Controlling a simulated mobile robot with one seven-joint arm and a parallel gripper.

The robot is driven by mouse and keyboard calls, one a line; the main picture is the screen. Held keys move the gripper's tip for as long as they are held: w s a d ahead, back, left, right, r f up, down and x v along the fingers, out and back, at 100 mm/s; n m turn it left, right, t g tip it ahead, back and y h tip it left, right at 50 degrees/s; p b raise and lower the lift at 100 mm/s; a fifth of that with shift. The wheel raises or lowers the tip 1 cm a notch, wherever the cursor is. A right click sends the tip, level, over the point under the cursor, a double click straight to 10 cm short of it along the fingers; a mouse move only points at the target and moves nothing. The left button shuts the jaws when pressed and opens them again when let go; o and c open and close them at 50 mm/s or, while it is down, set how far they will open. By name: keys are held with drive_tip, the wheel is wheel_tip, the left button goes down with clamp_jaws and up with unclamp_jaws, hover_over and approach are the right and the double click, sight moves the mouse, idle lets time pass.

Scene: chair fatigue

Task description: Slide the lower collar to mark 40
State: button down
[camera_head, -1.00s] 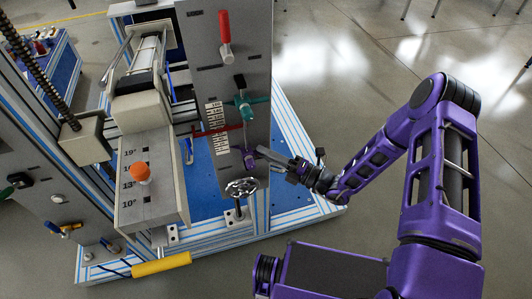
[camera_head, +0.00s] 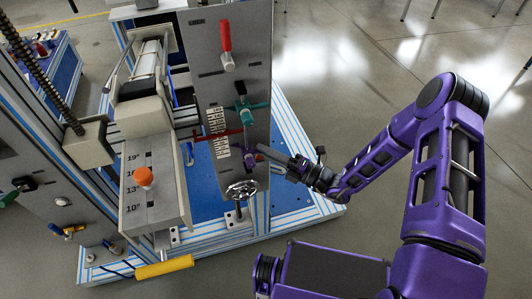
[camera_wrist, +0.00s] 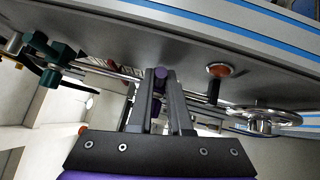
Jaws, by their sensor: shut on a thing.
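The lower collar is a small purple piece (camera_head: 249,160) on a rod beside the scale (camera_head: 219,135) on the grey upright panel. Its purple end also shows in the wrist view (camera_wrist: 160,77). My gripper (camera_head: 262,150) reaches in from the right and is shut on this purple collar; in the wrist view the fingers (camera_wrist: 160,105) close around it. The upper collar is teal (camera_head: 244,106) and sits higher on the same rod. The mark numbers are too small to read, so I cannot tell which mark the purple collar is at.
A silver handwheel (camera_head: 242,190) is just below the purple collar. A red lever (camera_head: 226,45) is high on the panel. An orange knob (camera_head: 144,177) sits on the grey block at left. Open floor lies to the right.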

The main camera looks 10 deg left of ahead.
drive_tip(key=shift+r, duration=0.35)
drive_tip(key=c, duration=0.8)
unclamp_jaws()
drive_tip(key=shift+c, duration=0.2)
drive_tip(key=b+v, duration=0.1)
drive_tip(key=v, duration=1.6)
drive_tip(key=shift+d, duration=0.25)
drive_tip(key=shift+f, duration=0.1)
drive_tip(key=shift+s, duration=0.1)
